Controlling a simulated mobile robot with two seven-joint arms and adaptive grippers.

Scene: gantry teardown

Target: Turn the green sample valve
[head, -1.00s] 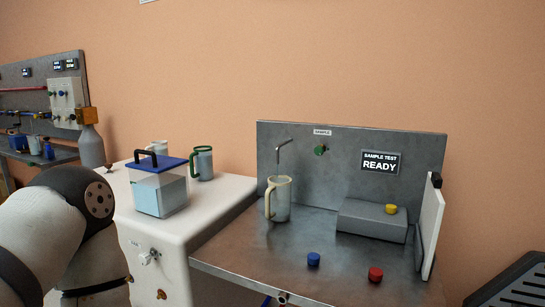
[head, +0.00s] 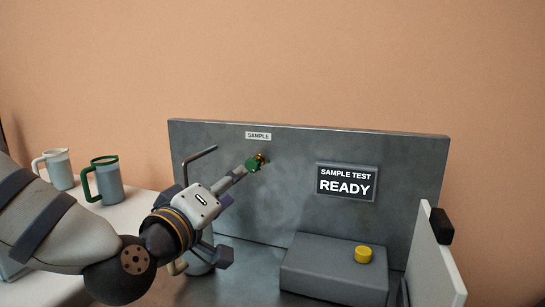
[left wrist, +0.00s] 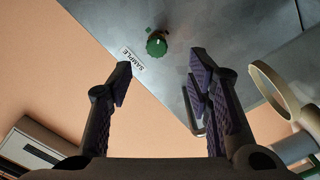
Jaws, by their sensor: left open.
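The green sample valve (head: 253,165) is a small knob on the grey upright panel, just below the SAMPLE label (head: 258,135). My left gripper (head: 232,188) is in front of the panel, close to the valve at its lower left. In the left wrist view its fingers (left wrist: 160,76) are spread and empty. The valve shows there (left wrist: 157,44) just beyond the fingertips, roughly in line with the gap. Whether a finger touches it cannot be told. My right gripper is in neither view.
A bent spout (head: 200,153) stands left of the valve. A cream-rimmed mug (left wrist: 274,92) is below it, mostly hidden by my arm in the head view. A display (head: 346,182) reads READY. A grey block (head: 325,270) bears a yellow button (head: 363,254).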

